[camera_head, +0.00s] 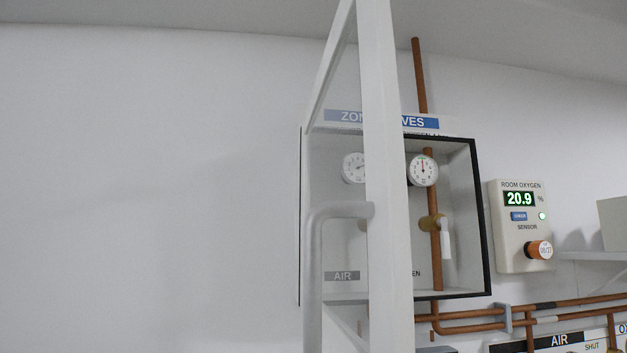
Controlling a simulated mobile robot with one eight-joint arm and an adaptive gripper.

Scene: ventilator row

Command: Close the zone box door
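The zone box (480,220) is a grey, dark-edged recess on the white wall, under a blue "ZONE VALVES" label (425,122). Its door (385,180) is a white frame that stands open and juts out toward the camera. It seems to join the box at the box's left side. The door's near upright crosses in front of the box and hides part of it. A grey bent handle (313,265) sits on the door, and its lower end runs out of the picture. Inside the box are two gauges (423,170) and a copper pipe with a valve (433,224). My gripper is not in view.
A room oxygen sensor (508,235) reading 20.9 is on the wall right of the box. Copper pipes (470,328) run below, with an "AIR" label (558,341). A shelf (592,256) is at the far right. The wall left of the box is bare.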

